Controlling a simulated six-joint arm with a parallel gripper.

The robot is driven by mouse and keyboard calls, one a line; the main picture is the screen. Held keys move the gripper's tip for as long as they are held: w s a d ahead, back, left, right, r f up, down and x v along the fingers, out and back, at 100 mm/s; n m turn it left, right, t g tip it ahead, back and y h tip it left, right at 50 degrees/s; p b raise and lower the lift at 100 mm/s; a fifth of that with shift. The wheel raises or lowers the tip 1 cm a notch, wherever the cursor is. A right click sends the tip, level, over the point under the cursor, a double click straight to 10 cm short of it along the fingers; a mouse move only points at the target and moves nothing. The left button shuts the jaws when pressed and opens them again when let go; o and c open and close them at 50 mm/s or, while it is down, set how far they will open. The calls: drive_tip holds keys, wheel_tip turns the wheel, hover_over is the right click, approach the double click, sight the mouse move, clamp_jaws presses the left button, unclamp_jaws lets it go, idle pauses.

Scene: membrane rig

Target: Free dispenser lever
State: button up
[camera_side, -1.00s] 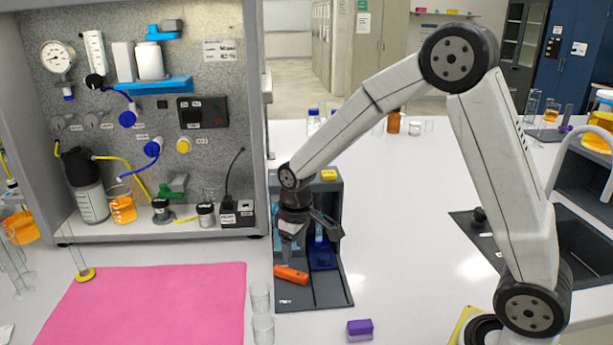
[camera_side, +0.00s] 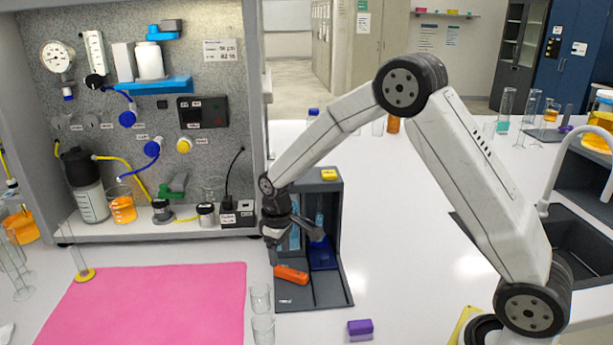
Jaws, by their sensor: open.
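The dark grey dispenser (camera_side: 331,215) stands right of the rig cabinet, with a yellow piece on its top and a long base tray in front. An orange block (camera_side: 291,274) lies on the left part of that tray. A blue piece (camera_side: 322,254) sits in the right part; I cannot tell whether it is the lever. My gripper (camera_side: 284,240) is open, in front of the dispenser's left side and above the orange block, apart from it. The gripper hides part of the dispenser's inside.
The rig cabinet (camera_side: 222,85) with bottles and tubes stands at the left. A pink mat (camera_side: 150,305) covers the front left. The bench right of the dispenser is clear.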

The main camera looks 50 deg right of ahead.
sight(280, 268)
drive_tip(key=shift+f, duration=2.6)
clamp_jaws()
